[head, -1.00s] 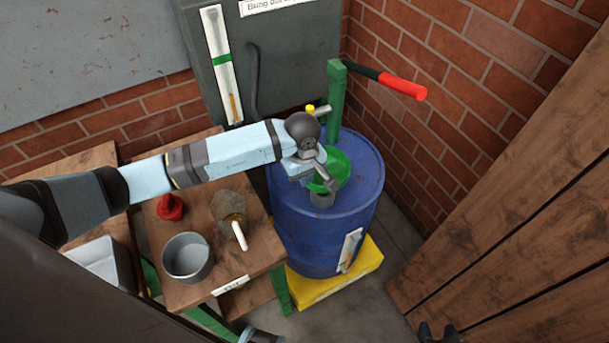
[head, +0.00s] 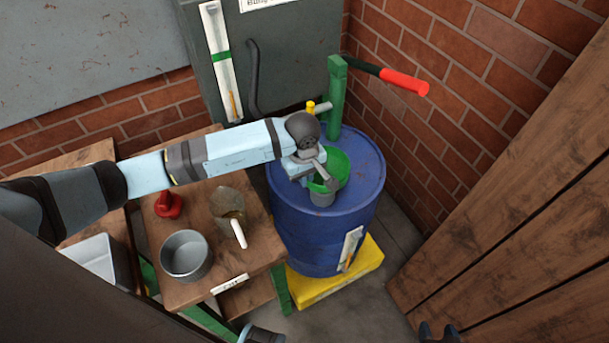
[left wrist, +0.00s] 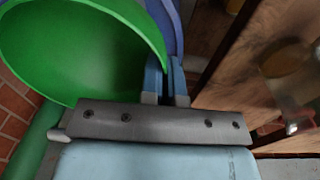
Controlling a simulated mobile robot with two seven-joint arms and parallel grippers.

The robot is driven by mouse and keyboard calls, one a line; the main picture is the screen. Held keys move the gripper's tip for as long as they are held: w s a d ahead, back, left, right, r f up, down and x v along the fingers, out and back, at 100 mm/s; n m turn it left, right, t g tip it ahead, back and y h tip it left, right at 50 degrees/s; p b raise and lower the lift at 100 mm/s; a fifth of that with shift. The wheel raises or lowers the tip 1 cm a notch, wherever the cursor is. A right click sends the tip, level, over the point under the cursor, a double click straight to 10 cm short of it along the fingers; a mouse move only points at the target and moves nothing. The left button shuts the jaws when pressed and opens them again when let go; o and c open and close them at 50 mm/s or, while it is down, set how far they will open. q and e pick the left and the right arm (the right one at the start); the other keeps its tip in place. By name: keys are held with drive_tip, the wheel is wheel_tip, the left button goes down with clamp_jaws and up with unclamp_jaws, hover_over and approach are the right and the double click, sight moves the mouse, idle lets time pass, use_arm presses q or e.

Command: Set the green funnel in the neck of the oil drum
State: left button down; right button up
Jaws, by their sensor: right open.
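The green funnel (head: 335,165) is over the top of the blue oil drum (head: 322,235) in the head view. My left gripper (head: 323,178) is shut on the funnel's wall at its near side. In the left wrist view the funnel's wide bowl (left wrist: 75,50) fills the upper left, and my fingers (left wrist: 166,85) are close together at its rim. A short grey cylinder (head: 322,198) shows just under the funnel; I cannot tell whether the spout is inside the drum's neck. My right gripper (head: 438,331) is open and empty at the bottom edge.
A green post with a red-handled lever (head: 403,82) stands behind the drum. The wooden bench (head: 170,240) at left holds a grey pot (head: 186,255), a jug (head: 228,207) and a red object (head: 168,205). A wooden wall (head: 530,200) closes the right.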

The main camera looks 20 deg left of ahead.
use_arm(q)
drive_tip(key=shift+f+b, duration=0.65)
drive_tip(key=shift+f, duration=0.05)
idle(0.4)
drive_tip(key=shift+f, duration=0.3)
idle(0.4)
drive_tip(key=c, duration=1.3)
unclamp_jaws()
drive_tip(key=c, duration=0.4)
